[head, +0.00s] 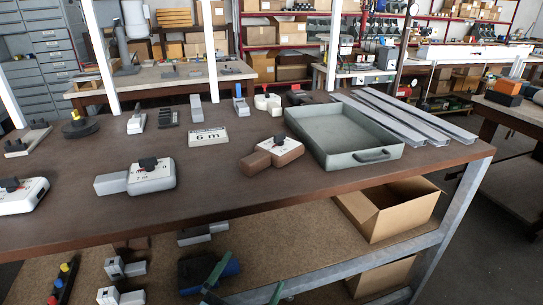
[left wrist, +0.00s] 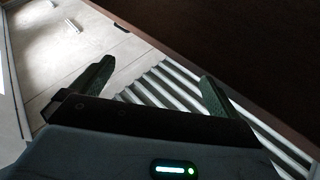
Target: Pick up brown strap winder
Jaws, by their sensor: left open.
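The brown strap winder (head: 287,152) lies on the brown tabletop, just left of the grey-green tray. It has a brown body, a white label face and a dark knob on top, and nothing holds it. My left gripper (head: 245,288) shows at the bottom edge of the head view, in front of the table and lower in the picture than the winder, well apart from it. In the left wrist view its two green fingers (left wrist: 155,86) are spread, with nothing between them. My right gripper is not in view.
A grey-green tray (head: 388,154) with a front handle stands right of the winder, with long metal profiles (head: 418,128) beyond it. A grey winder (head: 150,176) and a "6 m" sign (head: 208,137) stand to the left. A cardboard box (head: 400,222) sits on the lower shelf.

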